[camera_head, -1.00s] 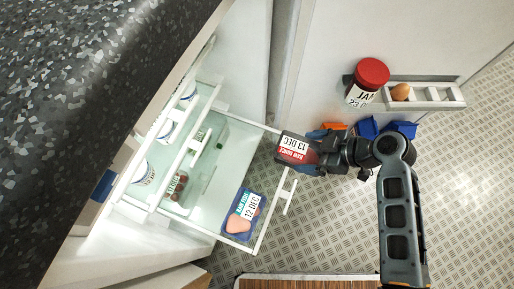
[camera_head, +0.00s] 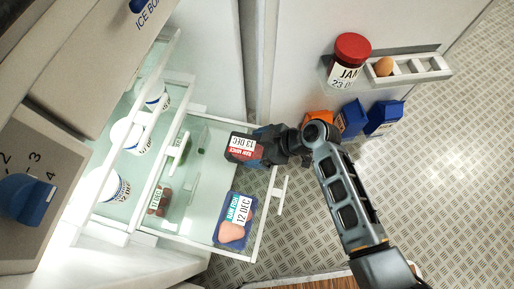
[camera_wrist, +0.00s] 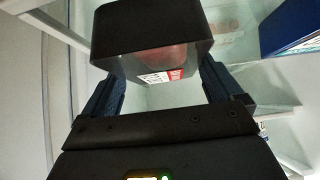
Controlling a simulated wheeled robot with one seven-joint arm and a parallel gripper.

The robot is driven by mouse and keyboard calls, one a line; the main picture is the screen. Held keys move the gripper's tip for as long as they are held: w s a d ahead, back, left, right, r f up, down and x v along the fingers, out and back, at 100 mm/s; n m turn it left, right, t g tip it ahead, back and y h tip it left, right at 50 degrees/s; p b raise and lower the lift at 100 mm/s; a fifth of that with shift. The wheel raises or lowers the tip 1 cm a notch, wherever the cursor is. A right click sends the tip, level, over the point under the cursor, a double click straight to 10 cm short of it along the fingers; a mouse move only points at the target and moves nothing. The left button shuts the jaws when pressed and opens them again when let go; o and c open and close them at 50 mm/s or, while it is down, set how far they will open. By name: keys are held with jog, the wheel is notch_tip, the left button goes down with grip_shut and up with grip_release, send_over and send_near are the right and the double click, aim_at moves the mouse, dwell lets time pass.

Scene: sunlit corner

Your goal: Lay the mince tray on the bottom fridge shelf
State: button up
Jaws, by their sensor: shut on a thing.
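The mince tray (camera_head: 243,148) is a small dark tray with a red and white label reading raw mince, 13 DEC. My gripper (camera_head: 262,146) is shut on its right end and holds it over the right side of the pulled-out glass bottom shelf (camera_head: 205,205). In the wrist view the tray (camera_wrist: 150,45) sits between my two blue fingers (camera_wrist: 158,90). A raw fish tray (camera_head: 236,217), labelled 12 DEC, lies at the front right of that shelf. I cannot tell how high the mince tray is above the glass.
A small dated pack (camera_head: 160,199) and a green-lidded item lie further left. White tubs (camera_head: 128,136) stand on upper shelves. The open door at right holds a red-lidded jar (camera_head: 348,60), an egg rack (camera_head: 418,66) and blue cartons (camera_head: 384,116).

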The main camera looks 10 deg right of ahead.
jog(key=o, duration=1)
jog(key=shift+f, duration=0.2)
jog(key=shift+r, duration=0.2)
jog(key=p+v, duration=0.4)
jog(key=v, duration=0.8)
jog(key=shift+f, duration=0.1)
jog(key=shift+d, duration=0.15)
